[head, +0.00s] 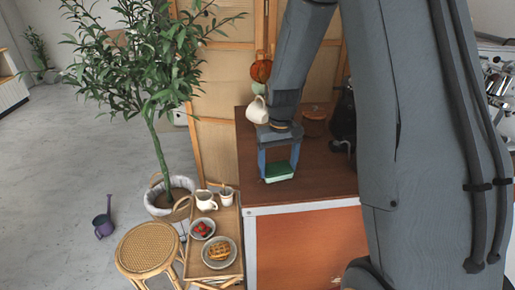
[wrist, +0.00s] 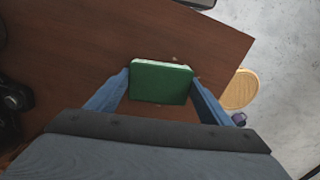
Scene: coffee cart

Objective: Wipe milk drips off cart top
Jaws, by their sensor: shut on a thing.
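My gripper (head: 279,165) is shut on a green sponge (head: 279,173), gripped by its two sides between the blue fingers. In the wrist view the sponge (wrist: 160,84) lies flat between the fingertips, low over the brown cart top (wrist: 75,55). I cannot tell for sure whether it touches the wood. The cart top (head: 325,182) also shows in the head view, with the sponge near its front left part. Small pale specks (wrist: 175,59) beside the sponge's far edge may be milk drips. Any under the sponge are hidden.
A white mug (head: 257,111) shows close beside my wrist. A brown jar (head: 314,122) and a dark machine (head: 344,118) stand farther back. A low side table (head: 229,270) with plates, a stool (head: 147,247) and a potted tree (head: 150,80) are left of the cart.

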